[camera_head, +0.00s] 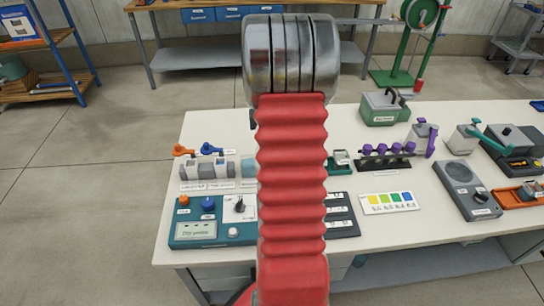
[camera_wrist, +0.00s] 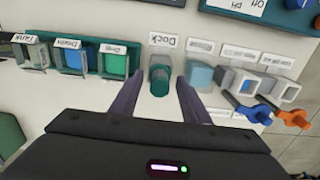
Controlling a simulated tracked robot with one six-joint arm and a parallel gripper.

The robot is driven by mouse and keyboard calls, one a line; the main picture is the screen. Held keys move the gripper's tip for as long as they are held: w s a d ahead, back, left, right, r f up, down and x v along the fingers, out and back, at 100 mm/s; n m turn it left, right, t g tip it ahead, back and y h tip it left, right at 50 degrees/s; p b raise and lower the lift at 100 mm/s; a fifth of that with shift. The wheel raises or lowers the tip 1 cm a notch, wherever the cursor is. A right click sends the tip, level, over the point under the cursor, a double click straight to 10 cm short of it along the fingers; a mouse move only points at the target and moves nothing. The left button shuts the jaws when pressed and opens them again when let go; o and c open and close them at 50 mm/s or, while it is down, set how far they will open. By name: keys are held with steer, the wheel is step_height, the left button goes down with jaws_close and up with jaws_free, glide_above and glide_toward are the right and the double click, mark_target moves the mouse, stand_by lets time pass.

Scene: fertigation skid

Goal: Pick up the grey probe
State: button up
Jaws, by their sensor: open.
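In the wrist view, a short upright grey cylinder with a teal end (camera_wrist: 160,76) stands on the white bench by a label reading "Dock". It looks like the grey probe, but I cannot tell for sure. My gripper (camera_wrist: 159,88) is open and empty, with one dark finger on each side of the cylinder. I cannot tell whether either finger touches it. In the head view, my red arm and its metal wrist hide the gripper and this part of the bench.
Left of the cylinder in the wrist view is a row of labelled cups (camera_wrist: 75,55). Right of it are a pale blue block (camera_wrist: 200,77) and valves with blue (camera_wrist: 254,113) and orange handles. A teal control box (camera_head: 212,222) sits at the bench's front left.

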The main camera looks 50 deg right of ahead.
steer(key=shift+c, duration=0.2)
stand_by(0.3)
jaws_close()
stand_by(0.3)
